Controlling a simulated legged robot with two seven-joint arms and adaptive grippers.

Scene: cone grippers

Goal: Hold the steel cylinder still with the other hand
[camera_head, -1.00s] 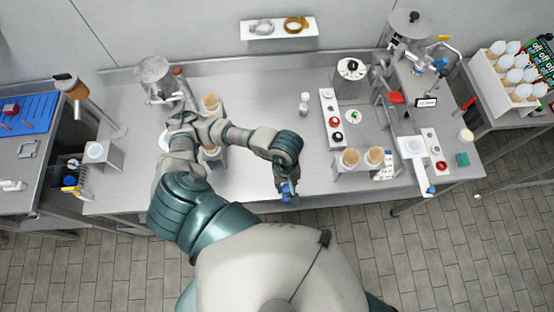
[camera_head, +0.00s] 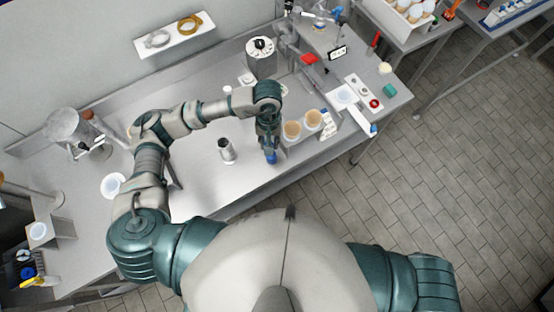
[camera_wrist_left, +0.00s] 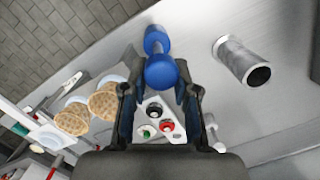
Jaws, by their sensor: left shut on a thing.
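The steel cylinder (camera_head: 227,151) stands on the bench, left of my left gripper. It also shows in the left wrist view (camera_wrist_left: 240,60), right of the jaws and apart from them. My left gripper (camera_head: 270,152) is shut on a blue piece with rounded ends (camera_wrist_left: 160,62), which sits between the fingertips in the left wrist view. Its blue end also shows below the gripper in the head view (camera_head: 271,158). No gripper touches the cylinder. My right upper arm shows at the lower right of the head view, but my right gripper is out of view.
A stand with two waffle cones (camera_head: 292,130) is close to the right of my left gripper. A white bowl (camera_head: 113,185) is at the left. The bench around the cylinder is mostly clear.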

